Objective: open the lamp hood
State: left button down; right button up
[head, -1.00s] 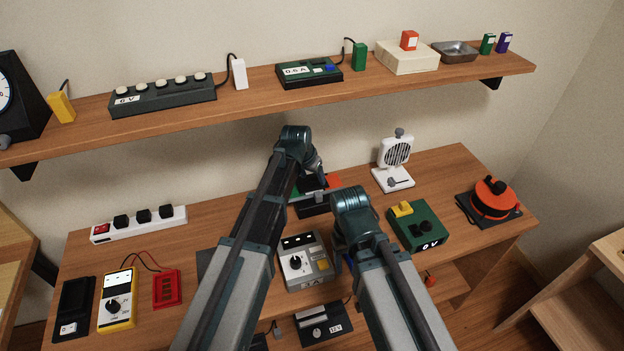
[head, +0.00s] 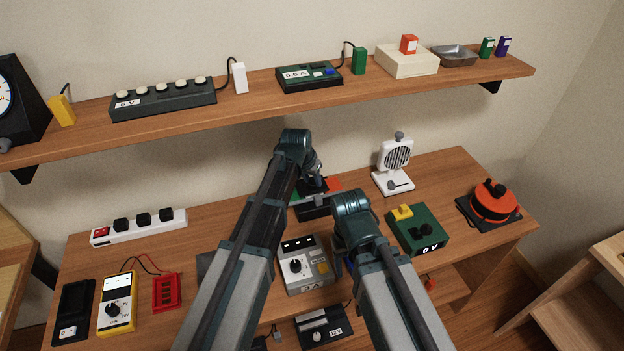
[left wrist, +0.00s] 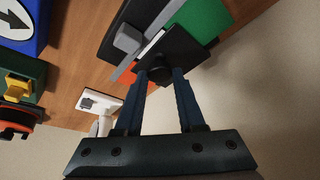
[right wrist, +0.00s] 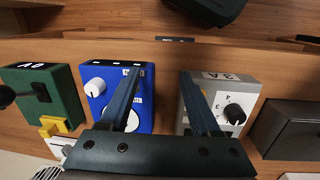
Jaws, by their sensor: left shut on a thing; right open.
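The lamp hood (left wrist: 186,52) is a dark plate with a round black knob (left wrist: 160,74), next to green and red panels, in the left wrist view. In the head view its dark box (head: 314,210) stands at the back middle of the desk, partly hidden by my arms. My left gripper (left wrist: 161,77) is shut on the knob, one finger on each side; it also shows in the head view (head: 317,182). How far the hood is tilted I cannot tell. My right gripper (right wrist: 158,86) is open and empty above the desk, between a blue box and a grey box.
The blue dial box (right wrist: 97,92) and grey dial box (right wrist: 237,92) flank my right gripper. A green box (head: 418,228) and white fan-like device (head: 394,165) stand to the right. The shelf (head: 250,97) overhangs behind my left wrist.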

dwell(0.8)
pick_arm(q)
jog(key=shift+w+a+r+g+h+p, duration=0.15)
jog(key=shift+w+r+g+p, duration=0.3)
jog(key=shift+w+p, duration=0.1)
jog(key=shift+w+a+r+g+h+p, duration=0.1)
jog(key=shift+w+r+g+h+p, duration=0.05)
jog(key=shift+w+r+g+p, duration=0.3)
jog(key=shift+w+a+g+h+p, duration=0.2)
jog(key=shift+w+g+h+p, duration=0.1)
jog(key=shift+g, duration=0.5)
jog(key=shift+n+g, duration=0.3)
jog(key=shift+s, duration=0.1)
jog(key=c, duration=0.5)
grip_release()
jog(key=shift+r, duration=0.15)
